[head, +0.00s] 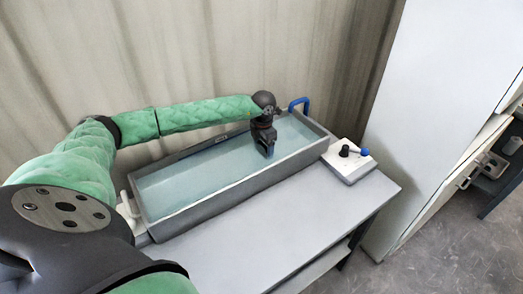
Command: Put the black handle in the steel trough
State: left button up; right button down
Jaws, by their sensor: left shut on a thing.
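The steel trough (217,203) is a long grey tank of pale blue-green liquid on the table. My left gripper (268,150) points down over the right part of the trough and is shut. A small dark thing at its fingertips looks like the black handle, but the gripper hides most of it. Its lower end is over or in the liquid; I cannot tell which. My right gripper is out of view.
A blue handle (306,101) stands at the trough's far right end. A white control box (349,171) with a black knob and a blue ball lever sits right of the trough. The grey table (270,235) is clear in front. A tall pale cabinet (420,110) stands right.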

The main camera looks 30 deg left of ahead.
aim_at(263, 151)
pick_arm(q)
jog(key=shift+f+p, duration=0.75)
jog(key=shift+f, duration=1.15)
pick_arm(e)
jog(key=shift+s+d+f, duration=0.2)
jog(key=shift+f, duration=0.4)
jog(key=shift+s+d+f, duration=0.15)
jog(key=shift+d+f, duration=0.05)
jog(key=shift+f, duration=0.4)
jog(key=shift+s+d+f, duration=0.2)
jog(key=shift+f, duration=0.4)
pick_arm(q)
jog(key=shift+f, duration=0.15)
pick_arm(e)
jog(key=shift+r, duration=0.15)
pick_arm(q)
jog(key=o, duration=1)
jog(key=shift+o, duration=0.7)
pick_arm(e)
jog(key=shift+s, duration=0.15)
